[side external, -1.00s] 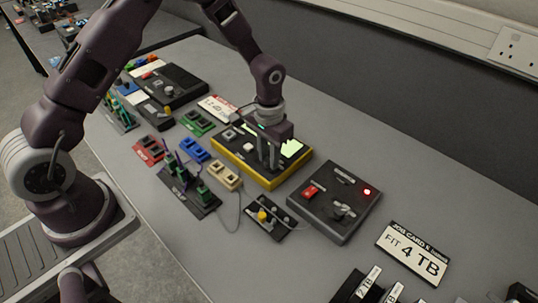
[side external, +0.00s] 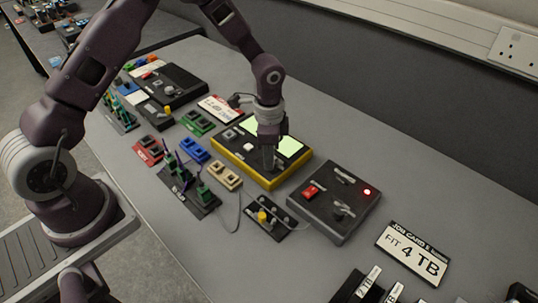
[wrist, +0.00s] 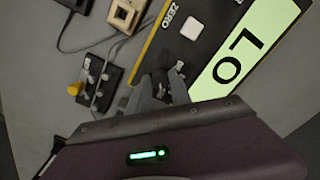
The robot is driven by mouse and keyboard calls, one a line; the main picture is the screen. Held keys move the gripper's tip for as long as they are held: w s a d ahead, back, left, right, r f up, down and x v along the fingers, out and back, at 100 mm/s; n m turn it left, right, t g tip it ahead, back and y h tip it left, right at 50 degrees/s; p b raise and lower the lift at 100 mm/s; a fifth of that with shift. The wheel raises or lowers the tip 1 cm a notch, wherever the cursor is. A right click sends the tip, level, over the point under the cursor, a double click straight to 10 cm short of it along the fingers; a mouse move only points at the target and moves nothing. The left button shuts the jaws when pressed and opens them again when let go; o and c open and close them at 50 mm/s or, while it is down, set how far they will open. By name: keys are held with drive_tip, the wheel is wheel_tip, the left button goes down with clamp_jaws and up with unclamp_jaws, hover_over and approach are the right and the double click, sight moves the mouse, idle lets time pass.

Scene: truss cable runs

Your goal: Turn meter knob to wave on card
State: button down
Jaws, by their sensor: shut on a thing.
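The meter (side external: 250,172) is a black box with a yellow rim and pale green lit display panels (side external: 290,146). In the wrist view the display (wrist: 228,68) reads "LO", beside a white button marked "ZERO" (wrist: 191,29). My gripper (side external: 268,160) points down over the meter's near right part. It also shows in the wrist view (wrist: 164,84), its fingers shut on the meter knob, which they mostly hide; I cannot read the knob's pointing direction. A red-and-white card (side external: 217,108) lies behind the meter; its print is too small to read.
A dark box with a red switch and red light (side external: 335,200) stands right of the meter. A small yellow-knobbed panel (side external: 264,219) lies in front. Coloured blocks and a green-plug strip (side external: 190,187) stand left. A "FIT 4 TB" card (side external: 413,252) lies at right.

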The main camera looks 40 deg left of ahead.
drive_tip(key=shift+m, duration=0.5)
drive_tip(key=c, duration=1.2)
unclamp_jaws()
drive_tip(key=shift+o, duration=0.2)
wheel_tip(320, 180, up, 7)
drive_tip(key=shift+r, duration=0.1)
